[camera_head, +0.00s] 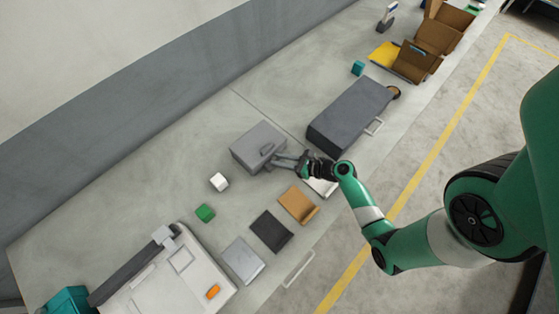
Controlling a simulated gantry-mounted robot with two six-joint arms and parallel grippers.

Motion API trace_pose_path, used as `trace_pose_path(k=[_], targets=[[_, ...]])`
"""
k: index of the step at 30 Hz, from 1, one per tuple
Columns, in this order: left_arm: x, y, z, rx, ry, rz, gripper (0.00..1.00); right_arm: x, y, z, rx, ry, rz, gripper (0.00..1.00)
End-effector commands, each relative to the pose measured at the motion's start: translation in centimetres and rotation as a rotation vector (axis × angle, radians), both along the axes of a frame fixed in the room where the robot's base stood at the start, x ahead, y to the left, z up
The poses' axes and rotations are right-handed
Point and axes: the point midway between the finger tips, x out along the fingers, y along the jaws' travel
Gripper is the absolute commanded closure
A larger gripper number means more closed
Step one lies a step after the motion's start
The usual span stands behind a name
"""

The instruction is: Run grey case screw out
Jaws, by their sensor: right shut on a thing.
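The grey case (258,142) is a small box standing on the grey worktop, near the middle of the camera_head view. A dark grey handle-like part (266,150) shows on its front right side. My right gripper (281,160) reaches in from the right at this side, with its fingers against or very near that part. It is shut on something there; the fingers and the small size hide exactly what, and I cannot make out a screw. My left gripper is not in view.
A larger dark grey case (350,115) lies behind my right wrist. A white machine (170,285) stands at lower left. Open boxes (437,37) stand at upper right.

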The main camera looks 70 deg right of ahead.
Motion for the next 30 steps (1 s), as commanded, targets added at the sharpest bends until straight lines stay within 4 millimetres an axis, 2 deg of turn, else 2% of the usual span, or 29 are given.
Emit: trace_pose_path(k=[6,7,11,12,23,27,30], targets=[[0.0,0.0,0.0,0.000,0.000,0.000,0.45,0.0,0.1,-0.1,-0.001,0.002,0.000,1.00],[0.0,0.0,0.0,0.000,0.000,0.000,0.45,0.0,0.1,-0.1,-0.001,0.002,0.000,0.71],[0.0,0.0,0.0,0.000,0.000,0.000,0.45,0.0,0.0,0.0,0.000,0.001,0.000,0.47],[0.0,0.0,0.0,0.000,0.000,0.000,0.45,0.0,0.0,0.0,0.000,0.001,-0.001,0.44],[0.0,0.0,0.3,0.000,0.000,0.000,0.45,0.1,0.2,0.0,0.001,0.004,-0.034,0.44],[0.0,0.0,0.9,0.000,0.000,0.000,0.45,0.2,0.6,0.1,0.004,0.006,-0.118,0.44],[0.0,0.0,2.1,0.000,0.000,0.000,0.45,0.3,0.7,0.4,0.005,0.006,-0.190,0.44]])
